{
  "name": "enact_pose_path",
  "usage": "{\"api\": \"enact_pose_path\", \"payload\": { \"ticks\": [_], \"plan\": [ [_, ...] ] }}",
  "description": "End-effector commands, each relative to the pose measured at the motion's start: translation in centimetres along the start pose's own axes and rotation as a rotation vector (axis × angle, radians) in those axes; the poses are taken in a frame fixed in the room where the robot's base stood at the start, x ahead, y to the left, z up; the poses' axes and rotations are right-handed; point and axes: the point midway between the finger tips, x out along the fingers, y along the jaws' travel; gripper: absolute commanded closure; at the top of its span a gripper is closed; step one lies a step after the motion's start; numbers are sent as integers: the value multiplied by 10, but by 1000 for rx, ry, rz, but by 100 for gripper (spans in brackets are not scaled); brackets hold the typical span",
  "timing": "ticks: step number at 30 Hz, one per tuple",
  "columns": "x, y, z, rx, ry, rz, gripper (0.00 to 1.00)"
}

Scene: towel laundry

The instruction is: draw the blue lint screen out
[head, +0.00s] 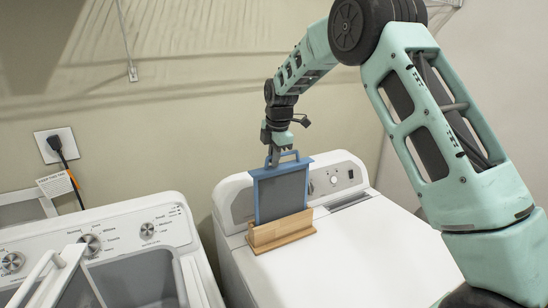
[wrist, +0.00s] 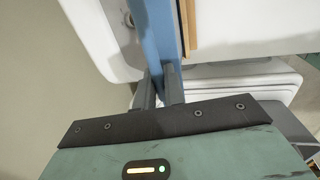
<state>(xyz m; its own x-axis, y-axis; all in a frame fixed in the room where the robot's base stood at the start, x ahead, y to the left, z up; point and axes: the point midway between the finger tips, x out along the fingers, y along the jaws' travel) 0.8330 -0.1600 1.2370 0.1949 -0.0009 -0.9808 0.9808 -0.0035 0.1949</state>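The blue lint screen (head: 281,190), a blue frame with grey mesh and a loop handle on top, stands nearly upright over the dryer (head: 335,255). Its lower edge is at a wooden holder (head: 281,232) and is hidden by the holder's front. My gripper (head: 273,158) is above the screen, with its fingers at the handle. In the wrist view, my two fingers (wrist: 161,88) lie on either side of the blue lint screen (wrist: 154,35) and look closed on it. The exact contact is small in the picture.
A dark slotted vent (head: 348,201) and a control panel with a knob (head: 335,181) are at the dryer's back. A washer (head: 120,245) with its lid open stands to the left, across a narrow gap. A wall outlet with a plug (head: 55,145) is behind.

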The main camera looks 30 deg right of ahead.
Motion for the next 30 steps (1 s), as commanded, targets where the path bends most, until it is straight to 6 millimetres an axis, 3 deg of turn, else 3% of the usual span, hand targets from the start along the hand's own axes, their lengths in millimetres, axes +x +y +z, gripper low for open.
{"api": "enact_pose_path", "payload": {
  "ticks": [1, 2, 3, 11, 30],
  "plan": [
    [0, 0, 0, 0, 0, 0, 100],
    [-1, 0, 0, 0, 0, 1, 92],
    [-1, 0, 0, 0, 0, 1, 100],
    [-5, 1, 0, 0, 0, 2, 100],
    [-52, 10, 0, 0, 0, 1, 100]
  ]
}}
